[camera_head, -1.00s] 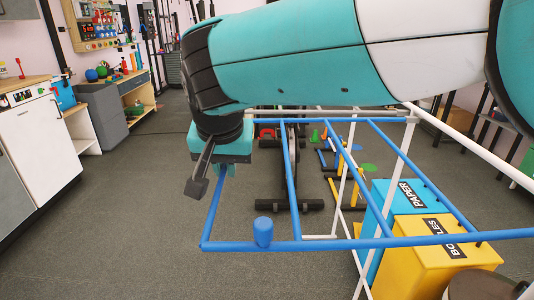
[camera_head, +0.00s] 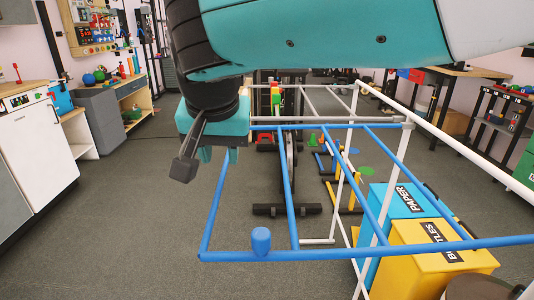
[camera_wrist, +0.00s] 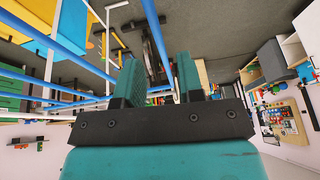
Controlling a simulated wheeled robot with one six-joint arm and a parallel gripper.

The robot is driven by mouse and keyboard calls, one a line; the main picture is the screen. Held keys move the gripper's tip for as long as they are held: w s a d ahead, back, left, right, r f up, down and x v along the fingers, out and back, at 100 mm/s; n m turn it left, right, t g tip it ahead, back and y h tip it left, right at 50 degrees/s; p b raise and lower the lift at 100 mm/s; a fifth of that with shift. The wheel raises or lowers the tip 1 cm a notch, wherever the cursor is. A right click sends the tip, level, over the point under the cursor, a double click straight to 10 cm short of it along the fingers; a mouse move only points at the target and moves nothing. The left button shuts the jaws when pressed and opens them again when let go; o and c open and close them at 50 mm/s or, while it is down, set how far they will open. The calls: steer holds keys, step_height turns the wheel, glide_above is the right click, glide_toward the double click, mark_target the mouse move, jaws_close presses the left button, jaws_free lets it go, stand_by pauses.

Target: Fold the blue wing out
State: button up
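The blue wing (camera_head: 345,253) is a frame of blue bars on the white drying rack (camera_head: 349,150). It sticks out towards me, roughly level, with a short blue knob (camera_head: 261,241) on its front bar. My gripper (camera_head: 219,157) is over the far end of the wing's left side bar (camera_head: 212,215), fingers pointing down. In the wrist view my gripper (camera_wrist: 158,75) has its two fingers apart. A blue bar (camera_wrist: 155,35) shows in the gap between them. I cannot tell whether it lies between the fingertips or beyond them. My arm hides part of the rack's far side.
A blue PAPER bin (camera_head: 395,205) and a yellow BOTTLES bin (camera_head: 425,262) stand under the wing at right. A round brown top (camera_head: 470,287) is at the lower right. An exercise bike's base (camera_head: 287,209) is behind. The floor at left is clear.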

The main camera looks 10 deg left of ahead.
steer(key=p+v, duration=0.2)
steer(key=v, duration=0.9)
steer(key=shift+p, duration=0.35)
steer(key=shift+r, duration=0.1)
steer(key=w+d+r+n+g+p, duration=0.1)
steer(key=w+d+p, duration=0.15)
steer(key=d, duration=0.65)
steer(key=w+d+r+n+p, duration=0.15)
steer(key=d+p, duration=0.25)
steer(key=d, duration=0.4)
steer(key=s+d+f+n+g+y+p, duration=0.2)
steer(key=s+d+p, duration=0.3)
steer(key=s+d, duration=0.8)
steer(key=s+f+g, duration=0.1)
steer(key=s, duration=0.2)
steer(key=shift+d+y, duration=0.25)
steer(key=shift+y, duration=0.05)
